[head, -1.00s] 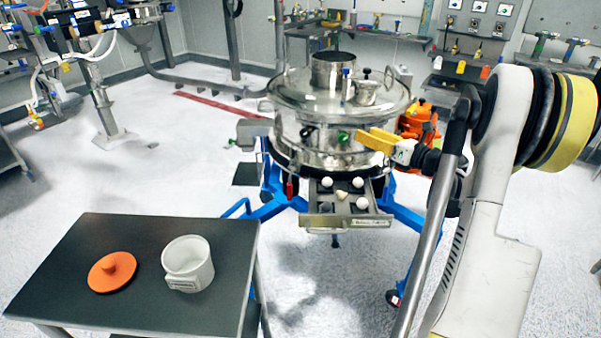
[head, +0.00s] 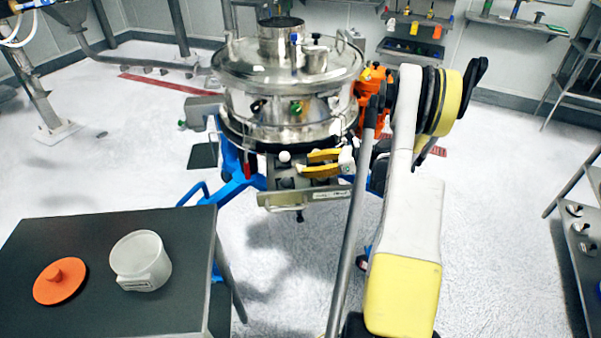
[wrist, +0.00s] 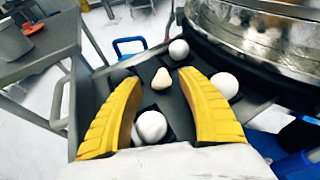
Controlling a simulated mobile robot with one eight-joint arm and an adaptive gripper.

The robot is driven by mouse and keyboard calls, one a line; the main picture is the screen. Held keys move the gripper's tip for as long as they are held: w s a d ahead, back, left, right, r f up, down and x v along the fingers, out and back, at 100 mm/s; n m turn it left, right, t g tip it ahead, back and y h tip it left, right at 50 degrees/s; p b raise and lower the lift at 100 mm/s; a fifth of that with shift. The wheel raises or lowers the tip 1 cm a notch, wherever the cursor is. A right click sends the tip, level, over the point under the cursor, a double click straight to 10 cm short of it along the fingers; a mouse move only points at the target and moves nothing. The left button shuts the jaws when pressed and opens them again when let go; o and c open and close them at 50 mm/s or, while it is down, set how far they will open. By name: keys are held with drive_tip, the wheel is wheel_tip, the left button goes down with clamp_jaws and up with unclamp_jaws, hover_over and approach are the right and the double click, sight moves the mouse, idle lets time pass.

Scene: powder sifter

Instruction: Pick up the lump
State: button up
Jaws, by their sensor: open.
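A small cream, irregular lump (wrist: 161,78) lies in a metal drawer tray on the front of the sifter, in the wrist view. White balls lie around it: one beyond it (wrist: 179,49), one to the right (wrist: 224,85) and one nearer (wrist: 151,126). My gripper (head: 306,164) has yellow fingers, open and empty, over the tray (head: 292,198). In the wrist view the lump shows between the fingertips, with no clear contact. In the head view my fingers hide the lump, and one ball (head: 284,157) shows left of the fingertips.
The round steel sifter (head: 285,70) rises right behind the tray, on a blue frame (head: 235,180). A dark table (head: 190,285) at front left holds a white container (head: 140,262) and an orange lid (head: 60,281). Open floor lies to the right.

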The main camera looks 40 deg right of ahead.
sight(302, 167)
drive_tip(key=x, duration=0.2)
drive_tip(key=b+x, duration=0.1)
drive_tip(key=shift+w+a+f, duration=0.15)
drive_tip(key=shift+w+f, duration=0.05)
drive_tip(key=shift+f, duration=0.2)
drive_tip(key=shift+r, duration=0.1)
drive_tip(key=c, duration=0.8)
